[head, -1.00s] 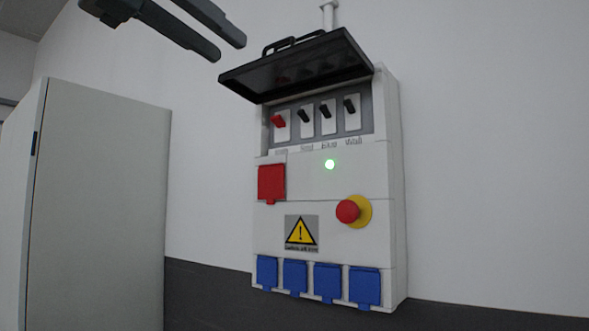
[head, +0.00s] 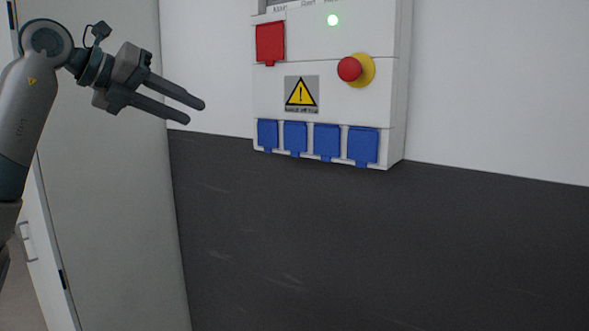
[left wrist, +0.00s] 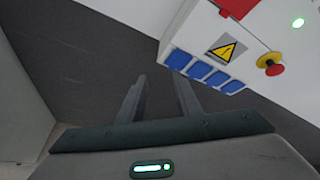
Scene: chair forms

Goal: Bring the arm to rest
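My left gripper (head: 196,112) is at the upper left of the head view, left of the electrical box and apart from it. Its two fingers are spread with a gap and nothing between them. The fingers also show in the left wrist view (left wrist: 161,82), open and empty. The white electrical box (head: 348,105) is on the wall, with its top cut off by the frame edge. It has a red socket cover (head: 270,43), a red stop button (head: 349,69), a lit green lamp (head: 333,20) and several blue socket covers (head: 327,141). My right gripper is not in view.
A tall grey cabinet (head: 110,190) stands at the left, behind my left arm. The wall is white above and dark grey (head: 330,250) below. The space in front of the dark wall section is clear.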

